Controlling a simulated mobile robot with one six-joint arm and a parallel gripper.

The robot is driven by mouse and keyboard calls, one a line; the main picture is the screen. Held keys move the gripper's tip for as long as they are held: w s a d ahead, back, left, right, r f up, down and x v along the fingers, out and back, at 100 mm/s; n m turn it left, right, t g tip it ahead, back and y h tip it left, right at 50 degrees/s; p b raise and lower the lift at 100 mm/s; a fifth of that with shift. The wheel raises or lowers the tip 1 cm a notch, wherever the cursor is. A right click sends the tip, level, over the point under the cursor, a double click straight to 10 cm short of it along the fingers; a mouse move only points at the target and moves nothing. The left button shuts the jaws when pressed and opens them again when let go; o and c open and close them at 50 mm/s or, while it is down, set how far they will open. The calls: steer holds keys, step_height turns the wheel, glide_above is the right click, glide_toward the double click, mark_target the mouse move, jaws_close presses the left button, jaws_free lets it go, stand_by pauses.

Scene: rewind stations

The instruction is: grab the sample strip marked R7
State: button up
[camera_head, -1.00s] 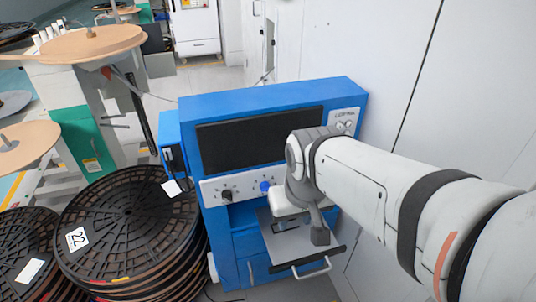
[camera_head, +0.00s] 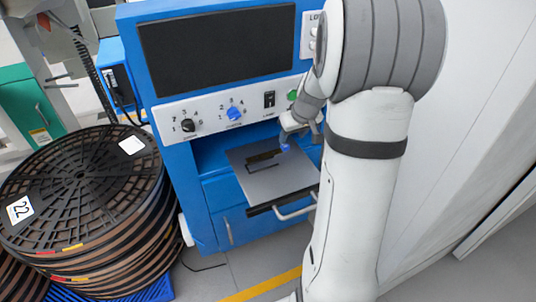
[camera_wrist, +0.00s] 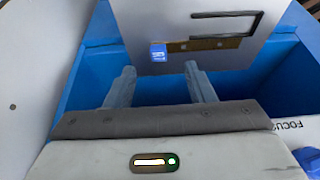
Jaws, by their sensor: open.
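The sample strip (camera_wrist: 208,44) is a thin brown strip lying on a grey tray (camera_wrist: 150,18), with a blue tag (camera_wrist: 158,52) at its left end in the wrist view. White marks show on the tag, but I cannot read R7. In the head view the tag (camera_head: 284,146) is at the strip's right end, close to my gripper (camera_head: 301,136). In the wrist view my gripper (camera_wrist: 160,70) is open and empty, its two fingers apart, with the tag ahead of and between the fingertips. I see no contact with the tag.
The tray sits in the bay of a blue machine (camera_head: 207,195) with a dark screen (camera_head: 215,50), knobs (camera_head: 235,114) and a front handle (camera_head: 297,211). A stack of black reels (camera_head: 85,185) stands to the left. Blue bay walls (camera_wrist: 240,88) lie close around my fingers.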

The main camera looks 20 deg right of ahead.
mark_target(287, 147)
steer(key=b+x, duration=0.2)
steer(key=x, duration=0.6)
steer(key=shift+w+d, duration=0.15)
steer(key=shift+r, duration=0.1)
steer(key=shift+c, duration=0.2)
steer(key=c, duration=1)
steer(key=shift+r, duration=0.1)
